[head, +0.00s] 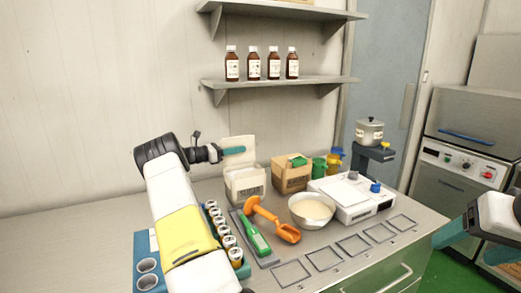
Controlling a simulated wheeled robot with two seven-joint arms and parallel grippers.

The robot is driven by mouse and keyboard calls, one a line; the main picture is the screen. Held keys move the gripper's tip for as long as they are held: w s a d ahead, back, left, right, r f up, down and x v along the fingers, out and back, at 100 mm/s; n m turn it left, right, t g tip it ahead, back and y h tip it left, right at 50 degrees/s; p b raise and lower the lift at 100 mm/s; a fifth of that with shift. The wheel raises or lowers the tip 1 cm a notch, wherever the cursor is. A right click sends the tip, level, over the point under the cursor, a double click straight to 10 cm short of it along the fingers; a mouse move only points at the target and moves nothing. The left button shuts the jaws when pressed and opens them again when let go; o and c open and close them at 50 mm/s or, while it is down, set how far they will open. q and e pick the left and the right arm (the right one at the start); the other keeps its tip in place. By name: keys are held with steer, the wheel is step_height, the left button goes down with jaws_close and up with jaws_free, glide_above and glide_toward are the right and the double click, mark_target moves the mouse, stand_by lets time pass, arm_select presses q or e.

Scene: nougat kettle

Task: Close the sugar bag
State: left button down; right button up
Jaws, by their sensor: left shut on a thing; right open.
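The sugar bag (245,187) is a pale, box-shaped bag standing on the counter left of centre in the head view. Its tall back flap (238,159) stands up, and the top looks open with white contents showing. My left gripper (234,150) reaches in from the left with its teal fingers at the upper part of this flap. It is shut on the flap; the fingers cover part of it. My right gripper (462,246) is open and empty at the far right, beyond the counter's right edge and well away from the bag.
A brown box (291,174) stands close right of the bag. In front lie an orange scoop (281,229) and a green-handled tool (254,234). A bowl of pale powder (312,209) and a white scale (352,200) stand to the right. A rack of jars (224,234) is partly behind my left arm.

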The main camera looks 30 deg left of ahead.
stand_by(0.6)
arm_select(q)
steer(key=m, duration=0.1)
steer(key=s+d+m, duration=0.1)
steer(key=m, duration=0.1)
steer(key=shift+s+d+r, duration=0.1)
steer(key=shift+r, duration=0.05)
steer(key=shift+s+d+f+m, duration=0.15)
steer(key=shift+s+d+m, duration=0.25)
steer(key=shift+m, duration=0.6)
steer(key=shift+s+d+f+m, duration=0.1)
steer(key=shift+s+d+m, duration=0.3)
steer(key=shift+m, duration=0.6)
steer(key=shift+w+d, duration=0.15)
steer(key=c, duration=1.4)
jaws_free()
steer(key=shift+v, duration=3.9)
